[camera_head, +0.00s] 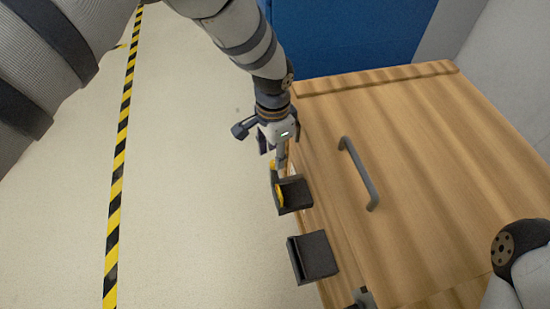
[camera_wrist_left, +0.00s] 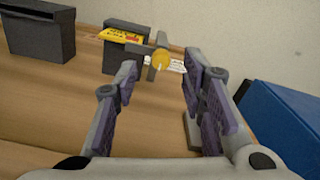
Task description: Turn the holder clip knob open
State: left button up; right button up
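The holder clip knob (camera_wrist_left: 161,59) is a small round yellow piece in the left wrist view, on a grey upright clip (camera_wrist_left: 152,74) at the cart's side. It shows between the fingertips of my left gripper (camera_wrist_left: 159,66), further off than they are. The fingers are spread apart with nothing between them. In the head view, my left gripper (camera_head: 275,156) points down beside the cart's left edge, just above a yellow piece there. It partly hides the knob area. Whether a finger touches the knob, I cannot tell.
The wooden cart cover (camera_head: 420,170) carries a grey bar handle (camera_head: 359,175). Two dark open holders (camera_head: 294,194) (camera_head: 316,257) sit along its left side; the farther one holds a yellow item (camera_wrist_left: 122,35). A blue panel (camera_head: 350,35) stands behind. The floor at left is clear.

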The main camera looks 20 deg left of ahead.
aim_at(275, 172)
pick_arm(q)
jog(key=shift+f, duration=1.6)
jog(key=shift+c, duration=0.6)
grip_shut()
